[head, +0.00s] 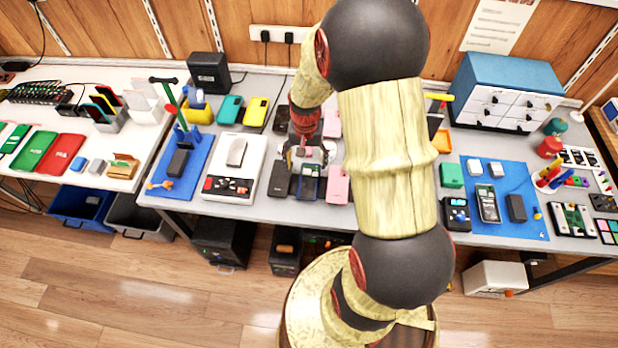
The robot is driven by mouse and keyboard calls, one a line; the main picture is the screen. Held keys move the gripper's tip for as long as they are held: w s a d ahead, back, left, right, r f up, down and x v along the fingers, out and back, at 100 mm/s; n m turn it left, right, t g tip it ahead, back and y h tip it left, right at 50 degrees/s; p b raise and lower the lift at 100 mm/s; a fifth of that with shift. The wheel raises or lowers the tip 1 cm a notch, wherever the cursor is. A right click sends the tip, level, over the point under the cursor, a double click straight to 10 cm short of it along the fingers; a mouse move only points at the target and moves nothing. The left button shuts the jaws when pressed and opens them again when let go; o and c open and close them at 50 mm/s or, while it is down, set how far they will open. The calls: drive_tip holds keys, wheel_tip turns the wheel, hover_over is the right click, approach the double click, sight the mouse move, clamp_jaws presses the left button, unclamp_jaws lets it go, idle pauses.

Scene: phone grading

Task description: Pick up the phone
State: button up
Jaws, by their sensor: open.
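Several phones lie on the grey bench. A dark phone (280,180), a dark blue-edged phone (309,187) and a pink phone (337,187) lie side by side near the front edge. My gripper (307,160) is open above the far ends of this row, mostly over the blue-edged phone, and partly hides it. I cannot tell how high it is or whether it touches a phone. A silver phone-like slab (236,152) rests on a white scale (226,186) to the left. My arm hides part of the bench.
Green (230,108) and yellow (256,110) cases lie behind the scale. A blue mat (195,180) with a stand is at left. Another blue mat (530,226) with devices is at right. A blue drawer cabinet (508,75) stands at the back right.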

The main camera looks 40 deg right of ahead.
sight(309, 181)
drive_tip(key=f, duration=0.3)
drive_tip(key=shift+s+d+b, duration=0.2)
drive_tip(key=shift+d+b, duration=0.05)
drive_tip(key=shift+b, duration=0.05)
wheel_tip(309, 181, down, 6)
drive_tip(key=shift+d+b, duration=0.1)
drive_tip(key=shift+b, duration=0.9)
drive_tip(key=shift+s, duration=0.1)
drive_tip(key=shift+c, duration=1)
drive_tip(key=c, duration=1.1)
